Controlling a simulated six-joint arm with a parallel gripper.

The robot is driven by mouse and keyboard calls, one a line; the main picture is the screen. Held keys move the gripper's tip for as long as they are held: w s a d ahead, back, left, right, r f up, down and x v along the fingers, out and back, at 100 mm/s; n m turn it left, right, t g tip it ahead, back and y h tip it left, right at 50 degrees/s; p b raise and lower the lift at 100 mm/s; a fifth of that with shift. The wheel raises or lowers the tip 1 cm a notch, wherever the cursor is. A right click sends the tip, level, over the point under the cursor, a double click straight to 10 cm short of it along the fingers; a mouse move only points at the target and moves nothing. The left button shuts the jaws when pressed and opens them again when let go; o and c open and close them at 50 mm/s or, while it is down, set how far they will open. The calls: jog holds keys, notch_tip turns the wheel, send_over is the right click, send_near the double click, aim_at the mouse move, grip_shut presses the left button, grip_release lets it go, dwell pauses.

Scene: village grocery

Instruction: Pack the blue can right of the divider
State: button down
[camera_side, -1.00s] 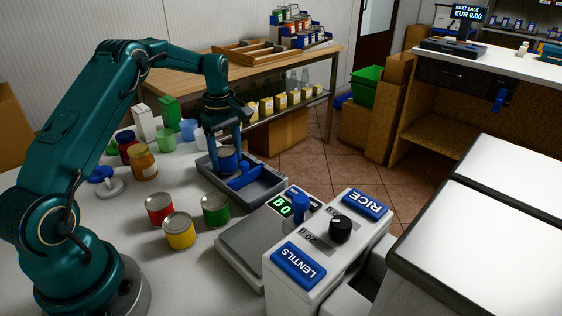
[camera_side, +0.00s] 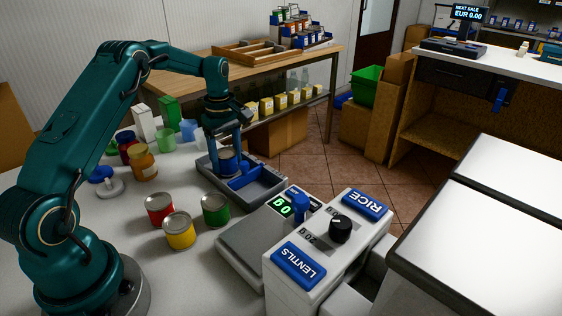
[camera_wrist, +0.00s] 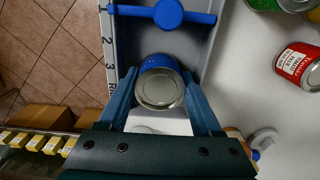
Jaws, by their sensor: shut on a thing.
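The blue can (camera_side: 229,163) is between the fingers of my gripper (camera_side: 229,148), at the far left end of the grey tray (camera_side: 275,190). In the wrist view the blue can (camera_wrist: 160,82) shows its silver lid, with a finger of my gripper (camera_wrist: 160,100) against each side. The blue divider (camera_wrist: 135,11) crosses the tray above the can in that view, with a gap between them. The divider also shows in the side view (camera_side: 246,181). I cannot tell whether the can touches the tray floor.
A red can (camera_side: 159,210), a yellow can (camera_side: 180,233) and a green can (camera_side: 216,211) stand left of the tray. Jars (camera_side: 143,165) stand behind them. A scale (camera_side: 245,250) and a lentils and rice dispenser (camera_side: 325,240) stand in front of the tray.

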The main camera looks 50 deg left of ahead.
aim_at(226, 153)
jog(key=shift+f, duration=0.15)
grip_release()
jog(key=shift+r, duration=4)
